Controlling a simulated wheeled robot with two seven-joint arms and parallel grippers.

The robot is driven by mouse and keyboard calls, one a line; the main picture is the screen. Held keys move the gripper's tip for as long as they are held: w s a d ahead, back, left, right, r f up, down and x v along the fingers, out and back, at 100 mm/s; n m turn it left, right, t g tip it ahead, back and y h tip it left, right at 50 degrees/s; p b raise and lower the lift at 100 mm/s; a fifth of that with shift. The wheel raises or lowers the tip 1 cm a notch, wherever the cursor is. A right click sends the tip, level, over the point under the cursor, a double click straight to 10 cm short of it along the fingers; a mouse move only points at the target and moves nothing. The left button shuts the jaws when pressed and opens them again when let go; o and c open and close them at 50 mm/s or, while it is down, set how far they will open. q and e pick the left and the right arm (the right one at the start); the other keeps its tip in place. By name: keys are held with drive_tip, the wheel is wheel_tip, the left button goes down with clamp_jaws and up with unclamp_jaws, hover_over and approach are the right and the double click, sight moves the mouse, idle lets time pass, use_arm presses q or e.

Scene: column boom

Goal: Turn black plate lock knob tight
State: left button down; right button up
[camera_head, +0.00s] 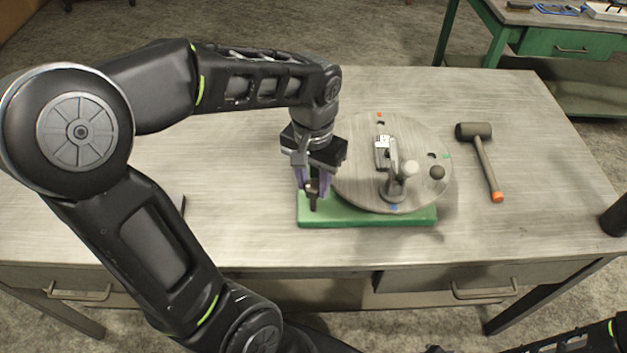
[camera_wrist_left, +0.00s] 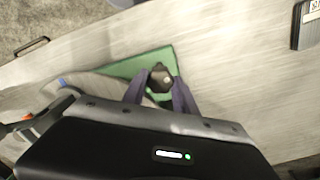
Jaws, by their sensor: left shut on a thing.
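A black lock knob (camera_head: 313,204) stands at the left end of the green base (camera_head: 368,216), beside the round grey plate (camera_head: 350,165). My left gripper (camera_head: 312,187) points down over this knob, its purple fingers shut on it. In the left wrist view the dark knob (camera_wrist_left: 160,77) sits between the two fingertips (camera_wrist_left: 158,90), over the green base (camera_wrist_left: 128,68). The fingers hide part of the knob in the head view. Only part of my right arm shows at the bottom right; its gripper is not visible.
The plate carries a grey upright clamp-like fitting (camera_head: 393,172), a round dark ball knob (camera_head: 437,172) and coloured rim marks. A mallet (camera_head: 480,150) lies to the right on the metal workbench (camera_head: 540,215). A dark cylinder (camera_head: 615,217) stands at the right edge. The bench's front right is clear.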

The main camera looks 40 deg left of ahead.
use_arm(q)
drive_tip(key=shift+m, duration=1.5)
drive_tip(key=c, duration=1)
unclamp_jaws()
drive_tip(key=shift+o, duration=0.2)
wheel_tip(320, 180, up, 8)
drive_tip(key=shift+f+b, duration=0.1)
drive_tip(key=shift+b, duration=0.2)
